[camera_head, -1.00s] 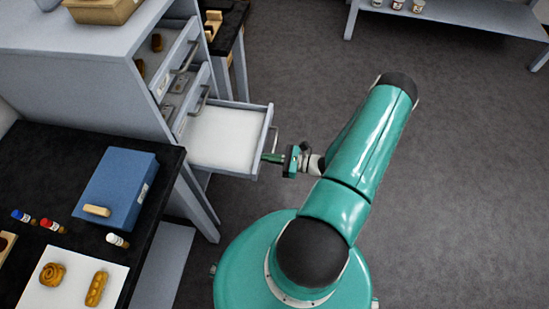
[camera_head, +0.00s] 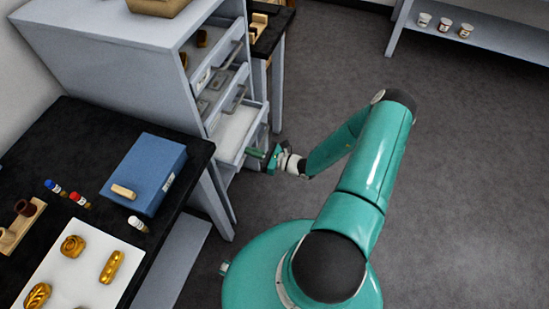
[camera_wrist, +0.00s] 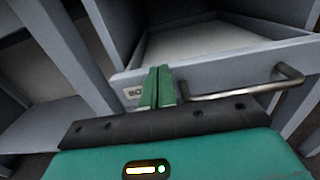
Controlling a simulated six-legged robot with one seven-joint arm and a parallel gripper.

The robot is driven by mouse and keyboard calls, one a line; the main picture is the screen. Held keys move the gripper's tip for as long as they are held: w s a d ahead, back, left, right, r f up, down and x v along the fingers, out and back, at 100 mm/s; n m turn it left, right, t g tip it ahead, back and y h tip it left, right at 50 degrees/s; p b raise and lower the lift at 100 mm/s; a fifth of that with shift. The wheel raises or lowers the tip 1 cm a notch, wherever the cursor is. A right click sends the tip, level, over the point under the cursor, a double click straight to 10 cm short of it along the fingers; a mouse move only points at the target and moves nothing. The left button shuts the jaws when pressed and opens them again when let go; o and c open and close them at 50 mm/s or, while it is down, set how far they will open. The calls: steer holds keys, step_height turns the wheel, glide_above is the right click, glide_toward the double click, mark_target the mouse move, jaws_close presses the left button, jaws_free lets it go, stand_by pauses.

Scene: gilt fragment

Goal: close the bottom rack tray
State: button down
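The bottom rack tray (camera_head: 236,132) is a pale grey drawer in the grey rack (camera_head: 120,62), part way out, its empty white floor showing. In the wrist view its front panel (camera_wrist: 225,75) carries a label at the left and a metal bar handle (camera_wrist: 250,90). My gripper (camera_head: 260,153) is at the tray's front. In the wrist view my gripper's two green fingers (camera_wrist: 157,88) are together, with nothing seen between them, just left of the handle and against or very near the panel. Contact cannot be told for sure.
Two upper trays (camera_head: 222,75) sit above it. The floor (camera_head: 460,190) is clear.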

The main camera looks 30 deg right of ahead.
steer(key=x, duration=0.8)
steer(key=shift+w+a+r, duration=0.1)
steer(key=shift+w+a, duration=0.1)
steer(key=shift+w, duration=0.05)
steer(key=shift+w, duration=0.1)
steer(key=shift+d, duration=0.1)
